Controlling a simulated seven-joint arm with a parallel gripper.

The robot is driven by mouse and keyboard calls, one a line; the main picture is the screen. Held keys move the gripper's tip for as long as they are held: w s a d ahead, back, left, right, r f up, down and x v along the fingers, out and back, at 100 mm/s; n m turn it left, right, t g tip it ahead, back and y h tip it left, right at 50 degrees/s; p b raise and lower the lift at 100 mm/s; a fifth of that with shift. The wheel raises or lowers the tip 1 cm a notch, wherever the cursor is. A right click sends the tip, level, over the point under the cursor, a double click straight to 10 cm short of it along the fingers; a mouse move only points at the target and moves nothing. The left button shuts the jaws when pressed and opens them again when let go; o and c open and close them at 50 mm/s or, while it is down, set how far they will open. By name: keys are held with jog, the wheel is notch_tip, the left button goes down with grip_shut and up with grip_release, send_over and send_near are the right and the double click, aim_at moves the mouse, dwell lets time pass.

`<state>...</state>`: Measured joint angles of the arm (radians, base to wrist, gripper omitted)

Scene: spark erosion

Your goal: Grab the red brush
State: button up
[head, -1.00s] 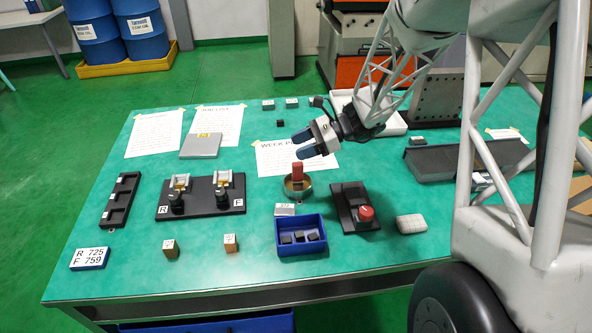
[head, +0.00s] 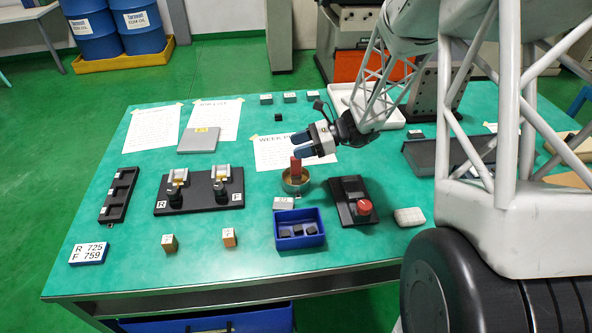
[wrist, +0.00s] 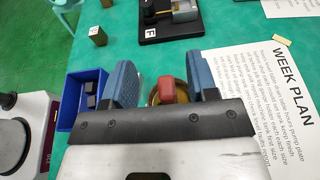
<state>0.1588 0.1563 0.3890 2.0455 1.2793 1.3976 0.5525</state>
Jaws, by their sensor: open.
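The red brush (head: 296,166) stands upright in a round brass bowl (head: 306,184) near the middle of the teal table. In the wrist view, the brush (wrist: 173,89) shows as a red block end between my two blue fingers, nearer the right one. The brass bowl (wrist: 154,97) is partly hidden behind the fingers. My gripper (head: 301,144) is open and empty, tilted, just above and behind the brush. I see no contact with the brush.
A blue bin (head: 299,236) with dark blocks stands in front of the bowl. A black box with a red button (head: 364,207) is to its right. A black fixture plate (head: 199,205) is to its left. A "WEEK PLAN" sheet (head: 268,153) lies behind.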

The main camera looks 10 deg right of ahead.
aim_at(296, 170)
jog(key=shift+f, duration=0.5)
jog(key=shift+f, duration=0.15)
jog(key=shift+f, duration=0.25)
jog(key=f, duration=0.1)
jog(key=a+f, duration=0.1)
jog(key=f, duration=0.1)
jog(key=shift+x, duration=1)
grip_shut()
jog(key=shift+r, duration=0.15)
